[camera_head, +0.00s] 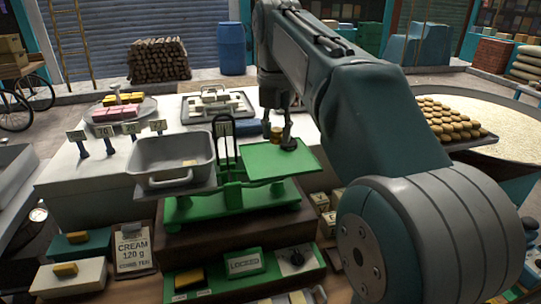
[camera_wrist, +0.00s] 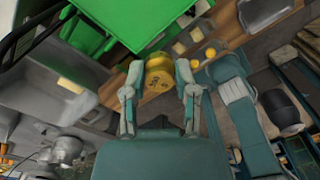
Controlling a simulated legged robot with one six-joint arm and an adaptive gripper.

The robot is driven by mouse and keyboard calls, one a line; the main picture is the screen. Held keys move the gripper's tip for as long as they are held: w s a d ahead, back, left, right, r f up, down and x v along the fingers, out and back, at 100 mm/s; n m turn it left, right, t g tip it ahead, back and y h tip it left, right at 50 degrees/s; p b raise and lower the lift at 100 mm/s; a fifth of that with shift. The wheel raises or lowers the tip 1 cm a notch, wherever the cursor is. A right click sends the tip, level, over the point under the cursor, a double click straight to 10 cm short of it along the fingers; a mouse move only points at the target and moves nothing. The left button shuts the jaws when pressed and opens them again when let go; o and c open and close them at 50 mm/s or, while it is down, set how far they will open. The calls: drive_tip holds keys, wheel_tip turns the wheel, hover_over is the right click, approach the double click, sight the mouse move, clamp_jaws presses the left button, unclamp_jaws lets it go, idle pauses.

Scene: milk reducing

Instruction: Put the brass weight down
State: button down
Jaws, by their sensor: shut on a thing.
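My gripper (camera_head: 278,127) is shut on the brass weight (camera_head: 276,136), a small golden piece between the two fingers. In the wrist view, the weight (camera_wrist: 159,80) shows large, with dark markings on its face. In the head view it appears over the far right part of the flat green pan (camera_head: 268,170) of a green balance scale (camera_head: 232,200). I cannot tell whether the weight touches the pan. The green pan (camera_wrist: 135,22) also shows in the wrist view, just beyond the weight. My arm hides the area right of the pan.
A grey tub (camera_head: 172,162) holding a pale block sits on the scale's left pan. A rack of pale blocks (camera_head: 215,103) stands behind. Price tags stand left.

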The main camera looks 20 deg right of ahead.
hover_over(271, 165)
drive_tip(key=f, duration=0.4)
drive_tip(key=shift+s+f, duration=0.1)
drive_tip(key=shift+s, duration=0.25)
drive_tip(key=shift+w+f, duration=0.15)
drive_tip(key=shift+f, duration=0.8)
drive_tip(key=shift+w+f, duration=0.15)
drive_tip(key=shift+f, duration=0.8)
drive_tip(key=shift+c, duration=2)
unclamp_jaws()
drive_tip(key=shift+f, duration=0.1)
wheel_tip(271, 165, up, 12)
drive_tip(key=shift+a, duration=0.1)
